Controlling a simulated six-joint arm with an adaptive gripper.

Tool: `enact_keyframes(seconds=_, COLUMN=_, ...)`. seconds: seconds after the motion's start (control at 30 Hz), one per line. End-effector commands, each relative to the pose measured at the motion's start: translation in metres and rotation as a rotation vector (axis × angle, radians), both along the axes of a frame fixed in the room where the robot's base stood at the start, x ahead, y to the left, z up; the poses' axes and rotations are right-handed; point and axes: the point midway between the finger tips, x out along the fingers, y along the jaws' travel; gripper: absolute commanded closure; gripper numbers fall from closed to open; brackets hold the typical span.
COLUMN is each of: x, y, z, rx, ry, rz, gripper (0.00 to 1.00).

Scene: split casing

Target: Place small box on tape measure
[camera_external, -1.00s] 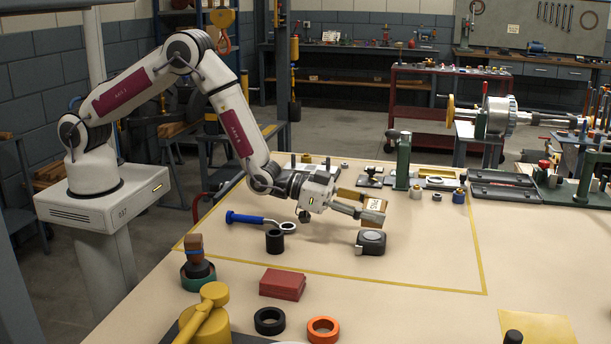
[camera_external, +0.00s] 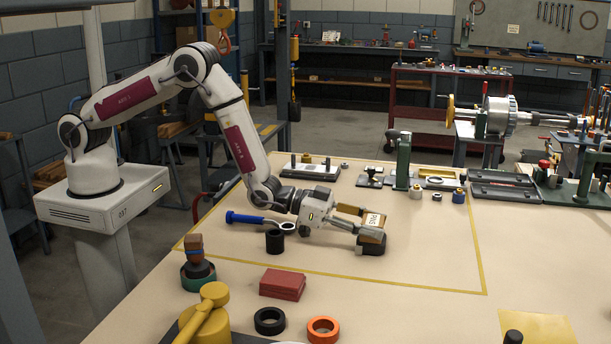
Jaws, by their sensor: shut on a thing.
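A small brown box with a white label (camera_external: 373,220) is held between the fingers of my gripper (camera_external: 362,222). My gripper is shut on it and reaches in from the left, low over the table. The box appears to touch or nearly touch the top of the tape measure; I cannot tell which.
A black cylinder (camera_external: 275,241) and a blue-handled tool (camera_external: 243,217) with a ring end lie left of my gripper. A red block (camera_external: 283,284) is nearer the front. The tabletop right of the tape measure is clear inside the yellow outline.

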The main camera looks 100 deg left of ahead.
Motion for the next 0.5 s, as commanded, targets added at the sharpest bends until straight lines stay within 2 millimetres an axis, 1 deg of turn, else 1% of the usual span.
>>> enact_keyframes(seconds=0.03, x=0.0003, y=0.0000, z=-0.0004, rx=0.000, ry=-0.002, rz=0.000, gripper=0.86)
enact_keyframes(seconds=0.07, x=0.0000, y=0.0000, z=-0.0008, rx=0.000, ry=0.000, rz=0.000, gripper=0.50)
enact_keyframes(seconds=0.1, x=0.0001, y=0.0000, z=-0.0007, rx=0.000, ry=0.000, rz=0.000, gripper=0.41)
enact_keyframes(seconds=0.5, x=0.0000, y=0.0000, z=0.0000, rx=0.000, ry=0.000, rz=0.000, gripper=0.41)
